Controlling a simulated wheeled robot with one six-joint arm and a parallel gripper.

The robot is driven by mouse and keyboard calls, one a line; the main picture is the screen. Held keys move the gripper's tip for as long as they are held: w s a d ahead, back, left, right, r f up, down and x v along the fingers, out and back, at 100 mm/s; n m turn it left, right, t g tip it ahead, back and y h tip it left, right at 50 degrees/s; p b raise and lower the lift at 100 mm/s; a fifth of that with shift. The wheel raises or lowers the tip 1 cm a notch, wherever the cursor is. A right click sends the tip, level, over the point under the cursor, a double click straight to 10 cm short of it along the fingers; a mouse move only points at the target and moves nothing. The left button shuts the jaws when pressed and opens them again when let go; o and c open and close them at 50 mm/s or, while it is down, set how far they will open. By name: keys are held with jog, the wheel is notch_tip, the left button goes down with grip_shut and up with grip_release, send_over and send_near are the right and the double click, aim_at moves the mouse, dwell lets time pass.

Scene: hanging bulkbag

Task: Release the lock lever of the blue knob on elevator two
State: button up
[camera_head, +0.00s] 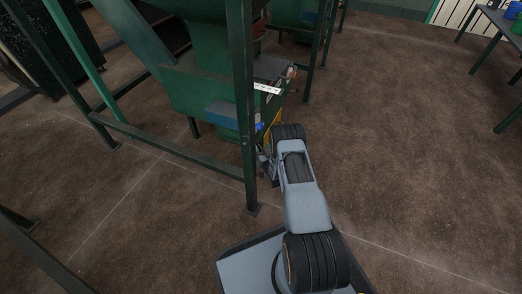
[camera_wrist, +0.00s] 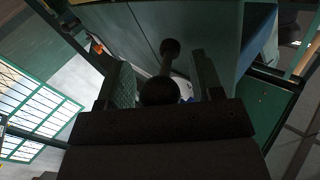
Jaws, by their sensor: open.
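A small blue part (camera_head: 259,127), which looks like the blue knob, shows on the green machine just beyond the frame post in the head view. My gripper (camera_wrist: 164,76) is open in the wrist view, with one finger on each side of a dark lever (camera_wrist: 166,64) with round black ends. The nearer round end sits low between the fingers, and the farther one lies beyond. I cannot tell whether a finger touches it. In the head view my gripper's fingertips are hidden by my arm and the post.
A green post (camera_head: 243,100) stands close left of my arm. A low green beam (camera_head: 170,148) runs left from it. A yellow part (camera_head: 274,118) is near my wrist. The brown floor (camera_head: 400,150) on the right is clear up to a green table (camera_head: 508,30).

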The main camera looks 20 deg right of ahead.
jog(key=shift+c, duration=0.3)
grip_shut()
jog(key=shift+a, duration=0.1)
